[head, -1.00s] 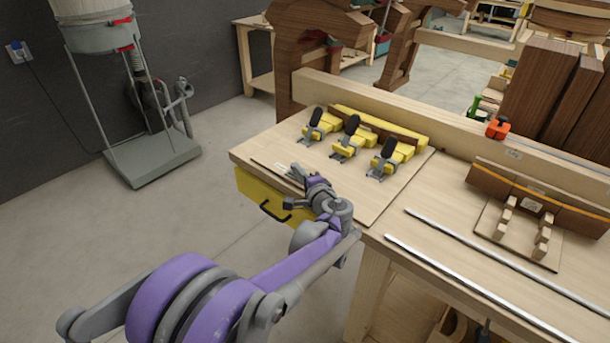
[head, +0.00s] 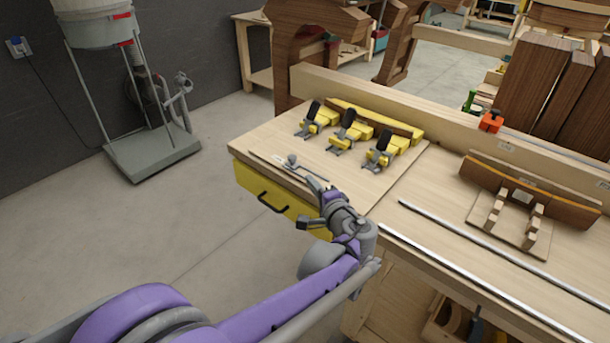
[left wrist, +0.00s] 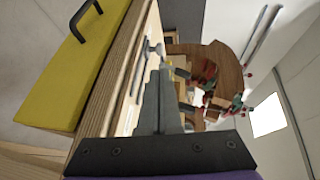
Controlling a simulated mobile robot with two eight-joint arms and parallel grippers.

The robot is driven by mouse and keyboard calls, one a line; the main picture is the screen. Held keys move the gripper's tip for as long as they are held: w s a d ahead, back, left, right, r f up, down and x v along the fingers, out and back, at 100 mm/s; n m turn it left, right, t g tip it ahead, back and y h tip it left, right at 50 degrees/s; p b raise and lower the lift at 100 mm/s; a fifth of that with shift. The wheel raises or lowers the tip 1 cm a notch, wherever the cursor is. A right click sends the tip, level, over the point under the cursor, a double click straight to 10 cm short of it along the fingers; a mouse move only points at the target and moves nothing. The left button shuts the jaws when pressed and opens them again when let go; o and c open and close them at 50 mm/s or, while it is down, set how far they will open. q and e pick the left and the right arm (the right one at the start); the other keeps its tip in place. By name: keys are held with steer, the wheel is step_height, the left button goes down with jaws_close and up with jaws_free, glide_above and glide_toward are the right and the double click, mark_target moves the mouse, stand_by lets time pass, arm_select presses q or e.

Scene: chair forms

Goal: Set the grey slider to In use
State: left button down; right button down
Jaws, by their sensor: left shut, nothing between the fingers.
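The grey slider (head: 292,160) has a small round knob on a thin dark track at the front left edge of the wooden bench. The knob stands part way along the track, beside a pale label (head: 278,158) too small to read. It also shows in the left wrist view (left wrist: 154,48), just beyond the fingertips. My left gripper (head: 317,184) is shut and empty near the track's right end, to the right of the knob and apart from it in the head view. Its fingers show in the left wrist view (left wrist: 163,75). My right gripper is not in view.
A yellow drawer (head: 275,200) with a black handle is under the bench edge. Several yellow toggle clamps (head: 345,133) stand behind the track. Metal rails (head: 470,285) and a wooden form (head: 535,190) lie to the right. The bench top between track and clamps is clear.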

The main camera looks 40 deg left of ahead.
arm_select(q)
steer(key=v, duration=0.2)
steer(key=shift+s+d+r, duration=0.1)
steer(key=shift+s+d, duration=0.05)
steer(key=shift+d, duration=0.05)
steer(key=shift+s, duration=0.1)
stand_by(0.3)
steer(key=s+d+f+n+g+h+p, duration=0.1)
steer(key=s+d+f+n+h, duration=0.1)
steer(key=s, duration=0.5)
steer(key=s+d+f+n+g+h+p, duration=0.1)
steer(key=s+d+f+n+h, duration=0.1)
steer(key=s+d+f+h, duration=0.3)
steer(key=s+d+f+n+g+h+p, duration=0.1)
steer(key=s+d+f+n+h, duration=0.1)
steer(key=s+d+f+h, duration=0.2)
steer(key=s+d+h, duration=0.2)
steer(key=s+d, duration=0.2)
steer(key=s, duration=0.1)
steer(key=shift+s+d+h, duration=0.3)
steer(key=shift+s+d, duration=0.05)
